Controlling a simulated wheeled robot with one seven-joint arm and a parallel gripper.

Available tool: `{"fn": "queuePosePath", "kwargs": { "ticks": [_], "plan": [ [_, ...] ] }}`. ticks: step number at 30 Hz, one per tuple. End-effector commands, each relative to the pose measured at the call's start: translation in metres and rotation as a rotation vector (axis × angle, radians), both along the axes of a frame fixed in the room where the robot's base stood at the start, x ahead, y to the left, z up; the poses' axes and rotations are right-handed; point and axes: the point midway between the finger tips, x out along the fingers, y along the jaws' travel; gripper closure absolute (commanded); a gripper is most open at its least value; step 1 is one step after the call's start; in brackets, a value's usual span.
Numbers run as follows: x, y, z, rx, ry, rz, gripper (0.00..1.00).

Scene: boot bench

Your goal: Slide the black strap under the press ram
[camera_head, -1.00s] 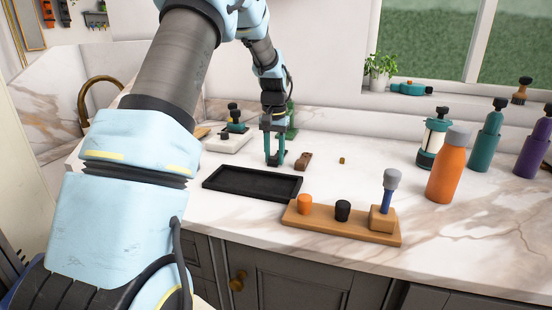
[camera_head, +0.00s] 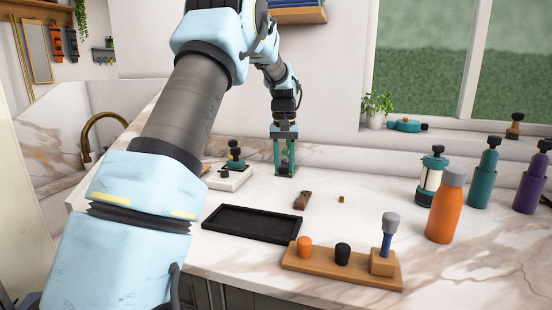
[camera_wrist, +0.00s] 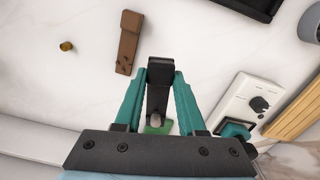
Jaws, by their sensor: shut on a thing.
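My gripper (camera_head: 285,170) is over the far part of the counter, its teal fingers pointing down. In the wrist view, the gripper (camera_wrist: 160,88) is shut on the black strap (camera_wrist: 159,98), which lies between the fingertips and runs back towards the palm. I cannot tell whether the strap end is under the ram.
A brown strap (camera_head: 302,200) and a small brass piece (camera_head: 341,199) lie nearby. A black tray (camera_head: 252,235), a wooden block with knobs and a mallet (camera_head: 340,270), and a white board with a teal tool (camera_head: 229,180) stand around. Bottles stand at right.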

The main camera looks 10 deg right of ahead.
Motion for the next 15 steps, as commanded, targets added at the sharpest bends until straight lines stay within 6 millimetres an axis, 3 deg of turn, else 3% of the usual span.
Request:
{"fn": "queuePosePath", "kwargs": {
  "ticks": [2, 15],
  "plan": [
    [0.006, -0.013, 0.003, 0.001, 0.003, 0.068, 1.00],
    [0.023, -0.073, -0.032, 0.010, 0.000, 0.425, 1.00]
  ]
}}
